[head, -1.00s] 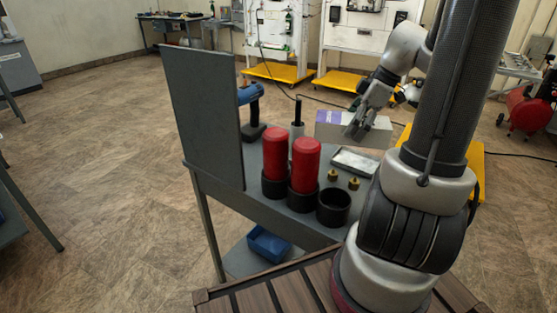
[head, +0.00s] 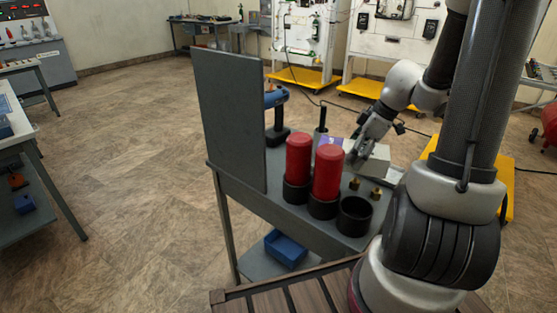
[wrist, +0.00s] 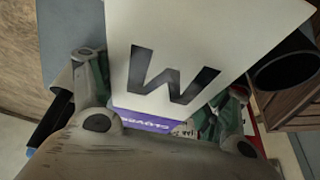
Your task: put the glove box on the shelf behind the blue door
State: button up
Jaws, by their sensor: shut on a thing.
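The glove box (head: 375,165) is a pale carton with a purple end, near the right side of the grey table. In the wrist view the glove box (wrist: 215,35) fills the upper middle, showing a large dark W and a purple side with lettering. My gripper (head: 358,155) is shut on it; in the wrist view my gripper (wrist: 160,108) has one finger on each side of the box. I cannot tell whether the box touches the table. I see no blue door and no shelf behind one.
Two red cylinders (head: 327,172) stand in black cups beside an empty black cup (head: 355,215). Brass fittings (head: 376,194) lie close to the box. A grey upright panel (head: 228,120) and a blue-topped tool (head: 277,98) stand at the left. Open floor (head: 130,150) lies left.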

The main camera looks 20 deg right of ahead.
jog(key=w+a, duration=0.5)
jog(key=a, duration=0.2)
jog(key=w+a+f, duration=0.1)
jog(key=w+a, duration=0.3)
jog(key=a, duration=0.3)
jog(key=w+a+f, duration=0.1)
jog(key=w+a, duration=0.4)
jog(key=a, duration=0.3)
jog(key=shift+w, duration=0.3)
jog(key=shift+f, duration=2.5)
jog(key=shift+f, duration=0.1)
jog(key=o, duration=1.3)
